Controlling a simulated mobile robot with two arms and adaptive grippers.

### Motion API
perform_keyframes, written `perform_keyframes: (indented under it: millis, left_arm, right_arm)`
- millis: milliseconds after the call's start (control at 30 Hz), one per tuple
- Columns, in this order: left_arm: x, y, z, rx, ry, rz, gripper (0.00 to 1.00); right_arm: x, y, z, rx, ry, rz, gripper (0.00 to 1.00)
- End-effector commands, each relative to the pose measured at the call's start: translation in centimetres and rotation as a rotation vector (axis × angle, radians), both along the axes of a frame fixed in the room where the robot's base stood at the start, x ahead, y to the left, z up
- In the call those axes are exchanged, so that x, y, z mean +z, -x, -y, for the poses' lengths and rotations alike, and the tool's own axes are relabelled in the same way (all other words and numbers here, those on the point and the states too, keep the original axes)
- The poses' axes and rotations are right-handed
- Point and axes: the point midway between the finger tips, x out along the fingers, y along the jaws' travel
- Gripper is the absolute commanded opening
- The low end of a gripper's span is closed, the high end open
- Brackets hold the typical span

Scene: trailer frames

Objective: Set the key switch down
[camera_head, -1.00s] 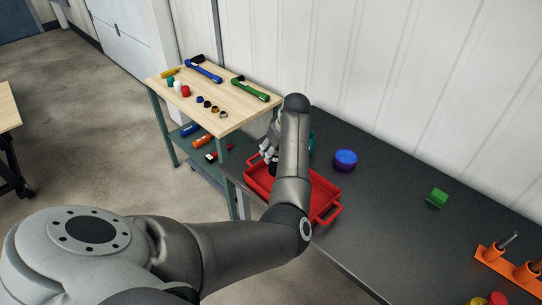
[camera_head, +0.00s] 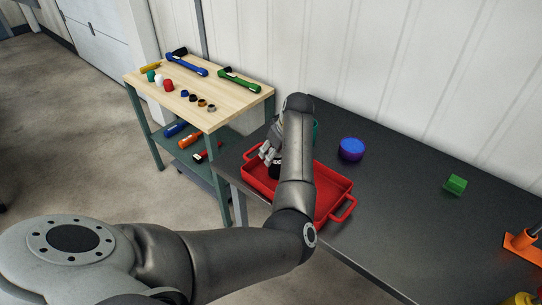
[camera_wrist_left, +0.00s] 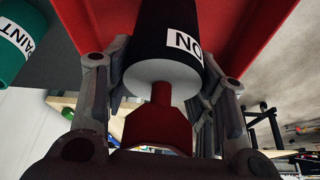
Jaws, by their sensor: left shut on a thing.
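The key switch (camera_head: 274,172) is a black cylinder. The tray's red surface (camera_wrist_left: 245,25) lies behind the switch in the wrist view. I cannot tell whether the switch touches the tray floor. My forearm hides part of the tray. My right gripper is not in view.
The tray stands on a dark bench (camera_head: 400,215). A green cylinder labelled "PAINT" (camera_wrist_left: 18,42) is close by the tray. A blue-purple round object (camera_head: 351,149), a green block (camera_head: 455,185) and an orange holder (camera_head: 522,246) stand to the right. A wooden-topped cart (camera_head: 215,95) holds tools and caps.

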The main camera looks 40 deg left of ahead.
Motion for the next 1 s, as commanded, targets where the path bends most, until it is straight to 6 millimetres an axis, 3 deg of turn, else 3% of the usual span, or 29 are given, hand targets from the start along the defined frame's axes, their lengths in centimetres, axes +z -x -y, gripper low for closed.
perform_keyframes:
  millis: [167,367,400,533,867,1000]
  left_arm:
    - [0.2,-0.1,0.1,0.0,-0.001,0.001,0.23]
    - [-0.2,0.0,0.0,-0.001,-0.001,0.0,0.23]
    - [-0.2,0.0,0.0,0.0,-0.001,0.0,0.55]
    - [-0.2,0.0,0.0,0.0,0.0,0.0,0.71]
    - [-0.1,0.0,0.0,0.0,0.0,0.0,0.72]
    - [0.9,0.0,0.3,0.0,-0.001,0.004,0.72]
  right_arm:
    - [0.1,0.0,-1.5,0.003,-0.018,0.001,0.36]
    - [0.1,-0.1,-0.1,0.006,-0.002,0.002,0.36]
    - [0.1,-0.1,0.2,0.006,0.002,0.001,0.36]
    - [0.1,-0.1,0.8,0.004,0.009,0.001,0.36]
    - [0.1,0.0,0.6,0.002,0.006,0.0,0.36]
    - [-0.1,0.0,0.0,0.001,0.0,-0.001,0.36]
